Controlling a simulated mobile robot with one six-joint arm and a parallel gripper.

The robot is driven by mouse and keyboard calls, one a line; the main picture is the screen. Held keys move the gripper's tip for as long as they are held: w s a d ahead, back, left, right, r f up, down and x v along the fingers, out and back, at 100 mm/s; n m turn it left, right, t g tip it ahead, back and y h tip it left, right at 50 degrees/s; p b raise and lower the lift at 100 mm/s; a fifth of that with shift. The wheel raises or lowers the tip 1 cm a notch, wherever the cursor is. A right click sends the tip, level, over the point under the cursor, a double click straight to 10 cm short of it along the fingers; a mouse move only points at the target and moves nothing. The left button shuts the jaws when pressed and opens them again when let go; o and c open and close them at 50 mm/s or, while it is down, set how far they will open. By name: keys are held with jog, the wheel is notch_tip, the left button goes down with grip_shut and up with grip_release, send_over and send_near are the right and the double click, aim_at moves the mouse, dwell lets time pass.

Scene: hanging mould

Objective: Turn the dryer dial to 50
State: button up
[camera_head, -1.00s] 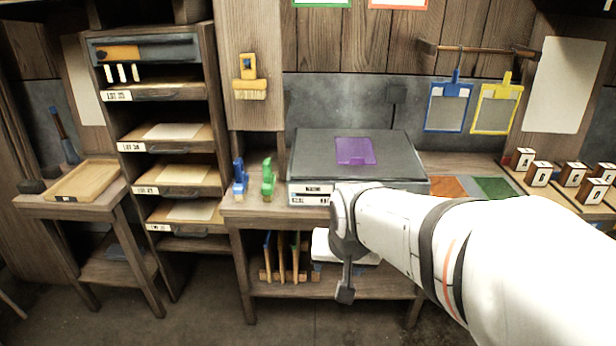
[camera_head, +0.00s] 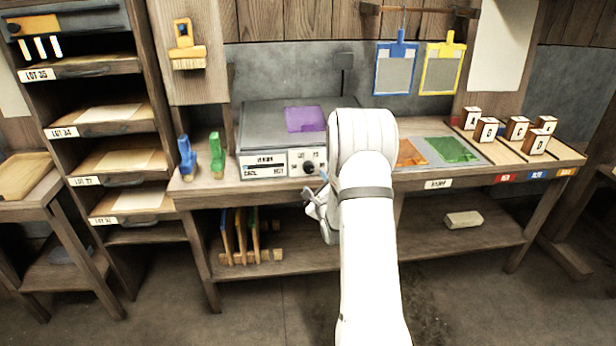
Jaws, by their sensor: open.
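The dryer (camera_head: 258,126) is a flat grey box with a white front panel on the bench. Its dark round dial (camera_head: 309,168) is at the right of that panel, with small markings above it that are too small to read surely. A purple square piece (camera_head: 306,119) lies on the dryer's lid. My gripper (camera_head: 312,203) is open, just below and in front of the dial, and looks apart from it. My arm hides the dryer's right end and part of my gripper.
Blue (camera_head: 187,157) and green (camera_head: 217,155) clamp-like tools stand left of the dryer. Orange (camera_head: 410,153) and green (camera_head: 453,150) sheets lie to its right. Lettered blocks (camera_head: 486,131) stand farther right. A shelf (camera_head: 455,240) below the bench holds a pale block (camera_head: 464,219).

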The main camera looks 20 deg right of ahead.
aim_at(309, 170)
jog(key=shift+m, duration=0.3)
jog(key=w, duration=0.2)
jog(key=w+d, duration=0.1)
jog(key=w, duration=0.4)
jog(key=shift+w+d+f+p, duration=0.2)
jog(key=shift+w+d+p, duration=0.1)
jog(key=shift+w+p, duration=0.05)
jog(key=shift+c, duration=0.2)
jog(key=c, duration=0.9)
